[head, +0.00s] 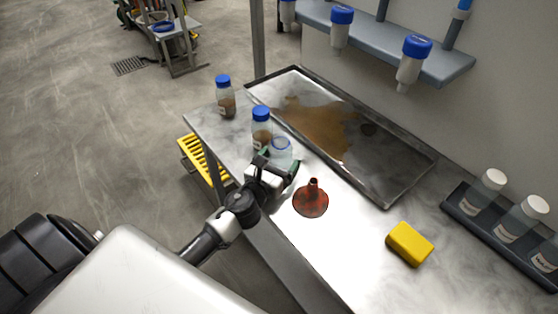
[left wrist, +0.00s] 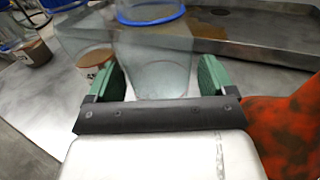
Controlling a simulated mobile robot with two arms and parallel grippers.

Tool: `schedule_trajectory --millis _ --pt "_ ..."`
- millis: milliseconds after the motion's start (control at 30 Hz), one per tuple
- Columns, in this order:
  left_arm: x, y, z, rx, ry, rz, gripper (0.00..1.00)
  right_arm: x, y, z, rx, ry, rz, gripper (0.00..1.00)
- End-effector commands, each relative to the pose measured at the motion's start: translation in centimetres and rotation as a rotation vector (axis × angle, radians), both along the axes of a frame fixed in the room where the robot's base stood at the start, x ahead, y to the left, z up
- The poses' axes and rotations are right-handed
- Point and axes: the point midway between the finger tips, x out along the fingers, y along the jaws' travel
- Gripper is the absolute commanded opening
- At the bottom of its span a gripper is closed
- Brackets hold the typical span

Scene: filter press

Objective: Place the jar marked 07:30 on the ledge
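Two blue-capped jars with brown contents stand at the table's left end: one at the far corner (head: 226,106) and one nearer (head: 262,135). Both also show in the left wrist view, the far one (left wrist: 34,52) and the nearer one (left wrist: 92,62). Their label text is too small to read. A clear, empty-looking container with a blue rim (head: 281,151) stands beside the nearer jar. My left gripper (head: 279,173) is at this container, its green fingers spread on either side of it (left wrist: 160,75), with slight gaps visible. My right gripper is out of view.
A red-brown funnel (head: 311,200) stands right of my left gripper. A stained metal tray (head: 412,170) lies behind. A yellow sponge-like block (head: 410,244) and a rack (head: 462,213) of white-capped jars are at right. A blue-grey wall shelf (head: 447,68) holds blue-topped vessels.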

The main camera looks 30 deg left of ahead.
Motion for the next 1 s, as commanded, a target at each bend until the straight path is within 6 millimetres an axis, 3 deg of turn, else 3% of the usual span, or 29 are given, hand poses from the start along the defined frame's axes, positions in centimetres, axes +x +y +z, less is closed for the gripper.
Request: schedule_trajectory --millis 267,700,1000 --pt "-0.2 0.0 0.4 0.001 0.001 0.000 0.84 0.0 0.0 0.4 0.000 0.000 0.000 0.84" --pt "-9.0 0.0 0.0 -0.001 0.001 0.000 0.84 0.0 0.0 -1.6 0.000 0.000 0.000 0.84" --pt "-11.9 0.0 0.3 0.000 -0.002 0.000 0.84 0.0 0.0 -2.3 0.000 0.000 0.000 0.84"
